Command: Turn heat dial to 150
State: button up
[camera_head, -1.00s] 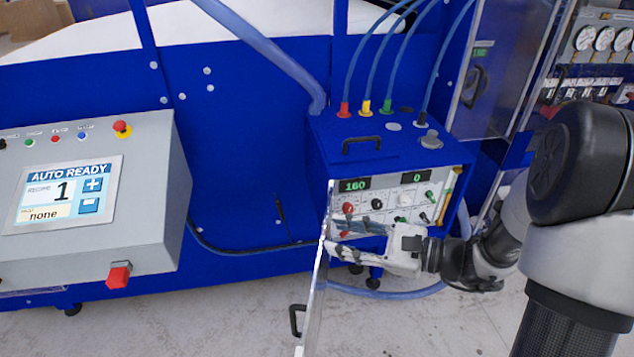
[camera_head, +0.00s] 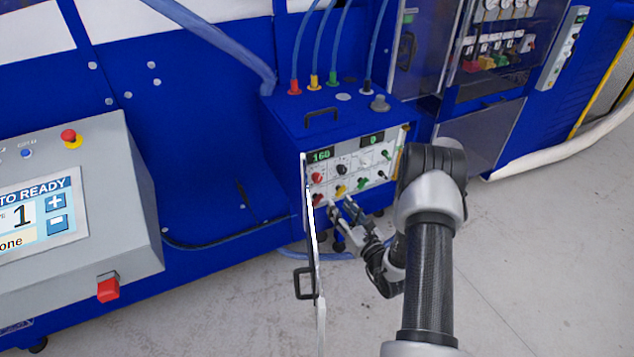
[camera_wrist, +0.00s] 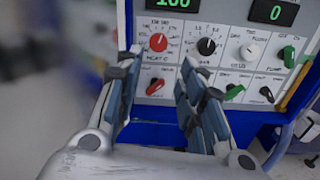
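The heat dial is a red knob (camera_wrist: 158,42) at the upper left of the control panel in the wrist view, with "HEAT" lettered below it. It also shows in the head view as a red knob (camera_head: 317,177) under a green display (camera_head: 320,155) reading 160. My gripper (camera_wrist: 156,75) is open and empty, its two fingers spread below and in front of the dial, not touching it. In the head view my gripper (camera_head: 342,208) is in front of the panel's lower edge. A second red knob (camera_wrist: 155,87) shows between the fingers.
A black knob (camera_wrist: 206,46), a white knob (camera_wrist: 248,52) and green knobs sit beside the dial. The blue box's open door (camera_head: 312,250) stands left of my gripper. A grey console (camera_head: 80,215) is further left. Open floor lies to the right.

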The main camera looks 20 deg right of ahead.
aim_at(318, 179)
jog(key=w, duration=0.4)
jog(key=w+b, duration=0.1)
jog(key=w, duration=0.8)
jog(key=shift+w+a, duration=0.25)
jog(key=shift+a, duration=0.1)
jog(key=c, duration=0.8)
jog(key=shift+o, duration=0.2)
jog(key=shift+n+b, duration=0.3)
jog(key=shift+b, duration=0.2)
jog(key=shift+f+n+b, duration=0.1)
jog(key=shift+n+b, duration=0.85)
jog(key=shift+n, duration=0.15)
jog(key=shift+n+b, duration=1.05)
jog(key=shift+n, duration=0.45)
